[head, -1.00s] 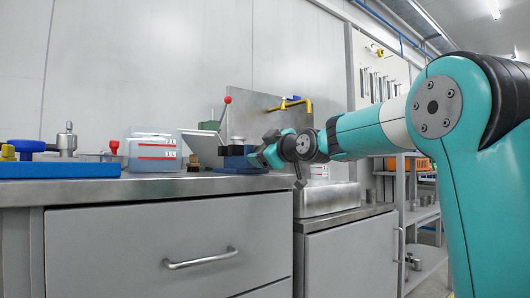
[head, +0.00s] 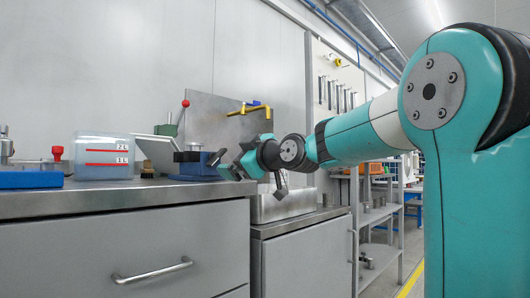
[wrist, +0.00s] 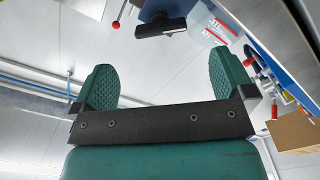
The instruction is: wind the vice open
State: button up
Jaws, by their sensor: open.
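A low blue block with a grey metal top, which looks like the vice (head: 197,166), sits on the steel bench in the head view. Its right end is partly hidden by my gripper (head: 224,165), which is close beside it; I cannot tell whether they touch. No handle of the vice shows clearly in the head view. In the wrist view my gripper (wrist: 164,88) is open, its two green ribbed fingers wide apart with nothing between them. Beyond the fingers a dark block with a black bar (wrist: 160,27) shows at the top; it may be part of the vice.
A clear container with red lines (head: 103,157) and a tilted pale panel (head: 156,151) stand left of the vice. A red-knobbed lever (head: 185,103) rises behind it. A yellow pipe (head: 250,109) is on the back panel. Shelving (head: 378,215) stands at the right.

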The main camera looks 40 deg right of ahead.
jog(key=s+p, duration=0.2)
jog(key=s, duration=0.7)
jog(key=shift+s+d+p, duration=0.15)
jog(key=shift+s+p, duration=0.2)
jog(key=shift+p, duration=0.05)
jog(key=s+a+f+g+y+p, duration=0.1)
jog(key=a+f+g+y+p, duration=0.15)
jog(key=a+f+g, duration=0.55)
jog(key=s+a+f+g+y+p, duration=0.1)
jog(key=s+a+f+y+p, duration=0.2)
jog(key=a, duration=0.8)
jog(key=s+a+f+m+g+h+p, duration=0.1)
jog(key=s+a+f+g, duration=0.35)
jog(key=s, duration=0.25)
jog(key=s+a+f+m+g+h+p, duration=0.1)
jog(key=s+a+f+g, duration=0.3)
jog(key=s, duration=0.3)
notch_tip(320, 180, up, 38)
jog(key=p, duration=3.8)
jog(key=shift+w+d, duration=0.15)
jog(key=shift+d, duration=0.3)
